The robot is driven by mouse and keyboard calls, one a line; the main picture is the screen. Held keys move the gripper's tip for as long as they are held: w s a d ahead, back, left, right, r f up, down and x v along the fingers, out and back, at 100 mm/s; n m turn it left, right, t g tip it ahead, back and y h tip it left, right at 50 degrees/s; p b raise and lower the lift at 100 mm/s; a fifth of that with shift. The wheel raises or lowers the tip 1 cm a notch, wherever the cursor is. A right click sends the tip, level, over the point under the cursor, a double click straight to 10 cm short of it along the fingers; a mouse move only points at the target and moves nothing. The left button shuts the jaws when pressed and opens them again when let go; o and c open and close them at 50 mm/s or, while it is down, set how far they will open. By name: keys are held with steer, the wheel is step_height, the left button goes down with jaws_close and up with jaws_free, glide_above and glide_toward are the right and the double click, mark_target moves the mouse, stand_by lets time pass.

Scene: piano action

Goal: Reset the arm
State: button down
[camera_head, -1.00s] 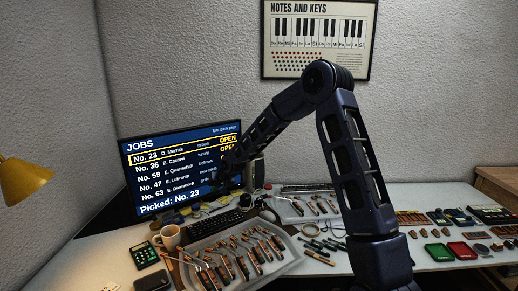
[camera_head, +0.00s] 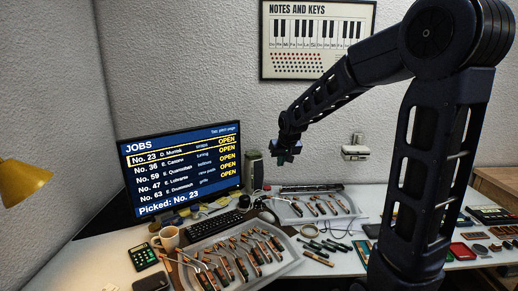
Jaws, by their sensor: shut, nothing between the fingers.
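My arm stands large at the right of the head view, with its elbow near the top right corner. The forearm reaches left and down to my gripper (camera_head: 284,157). The gripper is small and dark, points down and is shut with nothing in it. It is raised in front of the wall, to the right of the monitor (camera_head: 182,165), and appears clear of the table. My arm hides part of the table's right half.
A grey tray (camera_head: 287,270) of piano hammer parts lies at the front of the table, with a second tray (camera_head: 350,211) behind. A mug (camera_head: 169,238), a calculator (camera_head: 143,257) and a keyboard (camera_head: 214,223) are at left. A yellow lamp (camera_head: 22,182) is far left.

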steer(key=s+d+r+m, duration=0.1)
steer(key=s+d+r, duration=0.1)
steer(key=s+d, duration=0.7)
steer(key=s+d+r+m+g+h, duration=0.1)
steer(key=s+d+r+m, duration=0.1)
steer(key=s+d, duration=0.8)
steer(key=s, duration=0.8)
steer(key=shift+s+d+h, duration=0.2)
steer(key=shift+s+h, duration=0.1)
